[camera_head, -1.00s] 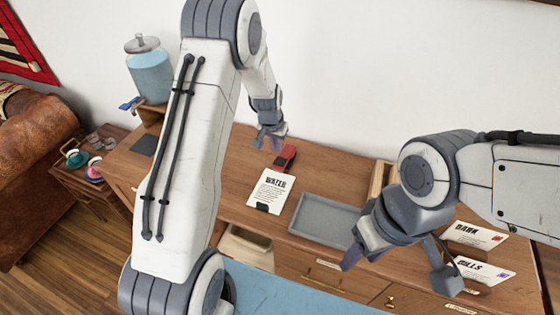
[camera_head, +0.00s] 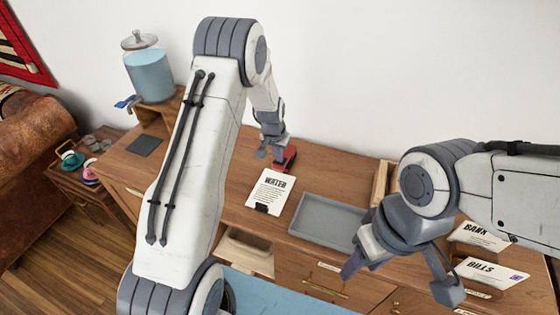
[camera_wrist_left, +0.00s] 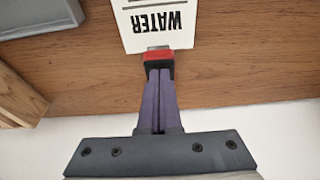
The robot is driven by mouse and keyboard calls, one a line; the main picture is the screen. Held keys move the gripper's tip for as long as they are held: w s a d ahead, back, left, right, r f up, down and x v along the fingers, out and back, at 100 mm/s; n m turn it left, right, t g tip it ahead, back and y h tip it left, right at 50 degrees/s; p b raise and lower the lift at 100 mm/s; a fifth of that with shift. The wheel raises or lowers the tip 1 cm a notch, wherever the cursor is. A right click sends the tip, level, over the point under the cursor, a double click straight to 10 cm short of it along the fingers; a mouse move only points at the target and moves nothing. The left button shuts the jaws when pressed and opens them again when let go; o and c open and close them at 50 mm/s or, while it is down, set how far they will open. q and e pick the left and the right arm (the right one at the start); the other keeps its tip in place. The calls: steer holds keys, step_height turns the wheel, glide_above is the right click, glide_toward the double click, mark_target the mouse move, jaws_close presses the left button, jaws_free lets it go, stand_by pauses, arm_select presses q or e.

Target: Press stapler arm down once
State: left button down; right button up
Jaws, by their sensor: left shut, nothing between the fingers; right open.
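The red stapler (camera_head: 289,156) lies on the wooden cabinet top (camera_head: 330,172), at the far edge of the white WATER paper (camera_head: 266,190). My left gripper (camera_head: 272,154) is shut and empty, with its fingers at the stapler in the head view. In the left wrist view, the shut purple fingers (camera_wrist_left: 159,75) overlap the rear of the red stapler (camera_wrist_left: 158,56); whether they touch it I cannot tell. The stapler's front end meets the paper's edge (camera_wrist_left: 155,28) there. My right gripper (camera_head: 395,272) is open and empty, to the right and nearer, above the cabinet.
A grey tray (camera_head: 325,224) sits right of the WATER paper. A BANK envelope (camera_head: 478,235) and a BILLS envelope (camera_head: 492,272) lie at the right. A blue drink dispenser (camera_head: 150,72) stands at the back left. The white wall is close behind the cabinet.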

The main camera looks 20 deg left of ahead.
arm_select(q)
steer(key=shift+s+b+x, duration=0.2)
steer(key=shift+b+x, duration=0.45)
steer(key=shift+x, duration=0.1)
steer(key=shift+s+b+x, duration=0.15)
steer(key=shift+b+x, duration=0.45)
steer(key=shift+x, duration=0.15)
steer(key=shift+r+p, duration=0.3)
steer(key=shift+p, duration=0.05)
steer(key=shift+s+r, duration=0.25)
steer(key=shift+s, duration=0.55)
steer(key=shift+s+r, duration=0.25)
steer(key=shift+s, duration=0.5)
steer(key=b+v, duration=0.1)
steer(key=v, duration=0.9)
steer(key=shift+r, duration=0.2)
steer(key=shift+s+a, duration=0.1)
